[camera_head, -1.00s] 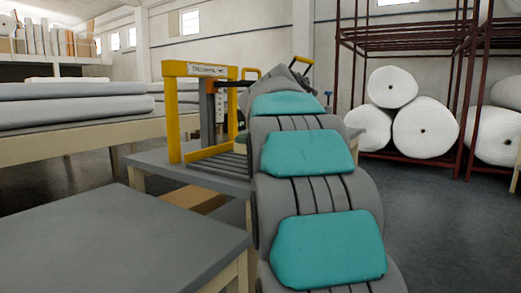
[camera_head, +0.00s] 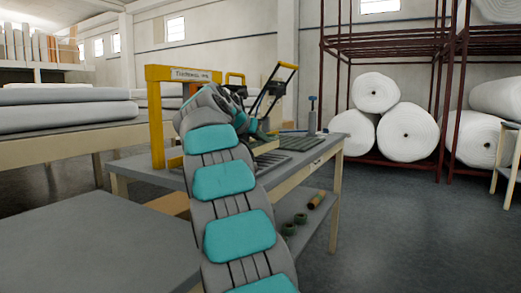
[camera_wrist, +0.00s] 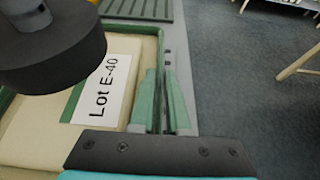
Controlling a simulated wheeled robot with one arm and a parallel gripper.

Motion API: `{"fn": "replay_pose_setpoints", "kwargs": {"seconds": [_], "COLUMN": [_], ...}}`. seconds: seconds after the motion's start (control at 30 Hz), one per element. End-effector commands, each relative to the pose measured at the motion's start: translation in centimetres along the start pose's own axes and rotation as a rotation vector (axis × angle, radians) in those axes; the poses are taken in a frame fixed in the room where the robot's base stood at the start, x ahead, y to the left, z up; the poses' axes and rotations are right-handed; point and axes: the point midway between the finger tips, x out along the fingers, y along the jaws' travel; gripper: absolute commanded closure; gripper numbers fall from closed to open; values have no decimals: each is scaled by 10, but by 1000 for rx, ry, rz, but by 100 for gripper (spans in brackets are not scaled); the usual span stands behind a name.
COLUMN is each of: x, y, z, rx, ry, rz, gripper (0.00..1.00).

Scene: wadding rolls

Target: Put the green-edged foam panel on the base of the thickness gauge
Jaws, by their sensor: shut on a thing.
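The green-edged foam panel is beige, with a white "Lot E-40" label, and fills the left of the wrist view (camera_wrist: 38,138). In the head view a small part of it (camera_head: 265,147) shows beyond my arm. My gripper (camera_wrist: 162,76) is shut on the panel's green right edge. The thickness gauge has a yellow frame (camera_head: 156,120), partly hidden by my arm. A dark round foot (camera_wrist: 55,50), apparently the gauge's, hangs over the panel's far left part. The gauge base is mostly hidden, and I cannot tell whether the panel touches it.
The gauge stands on a grey bench (camera_head: 318,150) with ribbed dark mats (camera_head: 298,143) at right. Its lower shelf holds green rolls and an orange-brown tube (camera_head: 317,200). A grey table (camera_head: 95,245) is at front left.

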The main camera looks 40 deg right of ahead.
Motion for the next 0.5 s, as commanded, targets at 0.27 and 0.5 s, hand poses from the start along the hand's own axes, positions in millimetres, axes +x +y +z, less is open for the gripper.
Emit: {"fn": "replay_pose_setpoints", "kwargs": {"seconds": [0.27, 0.5], "x": [13, 14], "y": [-2, -2], "z": [-27, -30], "rx": [0, 1], "ry": [-1, 0], "rz": [-2, -1], "gripper": [100, 100]}}
